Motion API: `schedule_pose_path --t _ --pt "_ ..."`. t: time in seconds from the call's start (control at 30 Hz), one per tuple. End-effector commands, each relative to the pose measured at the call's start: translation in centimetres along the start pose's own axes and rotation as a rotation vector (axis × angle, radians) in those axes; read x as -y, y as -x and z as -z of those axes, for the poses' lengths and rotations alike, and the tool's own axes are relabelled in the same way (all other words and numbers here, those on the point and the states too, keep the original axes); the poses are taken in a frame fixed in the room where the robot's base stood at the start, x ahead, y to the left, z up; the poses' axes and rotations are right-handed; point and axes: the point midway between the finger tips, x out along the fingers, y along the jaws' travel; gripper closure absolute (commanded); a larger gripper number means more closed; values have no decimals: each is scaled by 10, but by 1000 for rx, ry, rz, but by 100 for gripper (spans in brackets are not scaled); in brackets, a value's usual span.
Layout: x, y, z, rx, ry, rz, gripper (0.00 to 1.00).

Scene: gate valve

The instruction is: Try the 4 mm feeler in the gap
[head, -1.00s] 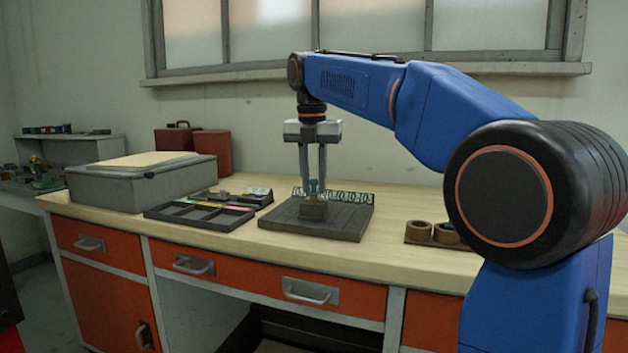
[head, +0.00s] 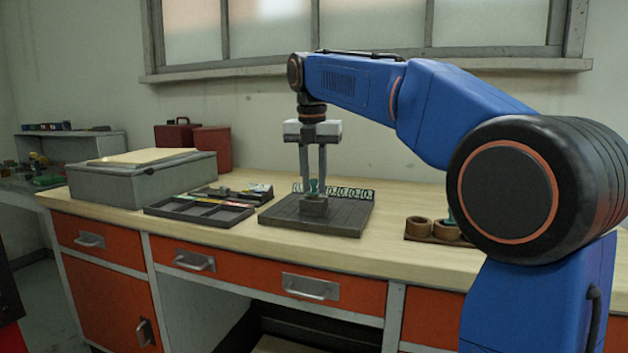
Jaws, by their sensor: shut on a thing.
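My gripper (head: 313,194) points straight down over the dark slatted base plate (head: 340,222) on the bench. Its two long fingers are shut on a small teal piece (head: 313,186), which shows between them. I cannot tell whether the two touch. The gap is too small to make out here, and I cannot tell which feeler, if any, is in it. A dark compartment tray (head: 203,220) left of the plate has thin coloured strips (head: 188,198) at its back edge.
A row of white marked tags (head: 350,194) stands behind the plate. A grey box (head: 140,180) and red containers (head: 212,148) are at the back left. A brown holder with round cups (head: 420,227) is at the right. The bench front between plate and holder is clear.

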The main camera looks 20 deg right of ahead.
Motion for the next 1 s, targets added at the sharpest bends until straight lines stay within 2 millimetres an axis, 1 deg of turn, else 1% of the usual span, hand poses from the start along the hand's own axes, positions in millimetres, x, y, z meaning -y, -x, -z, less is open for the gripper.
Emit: schedule_pose_path --t 1.0 --pt "0 -7 1 0 0 0 100"
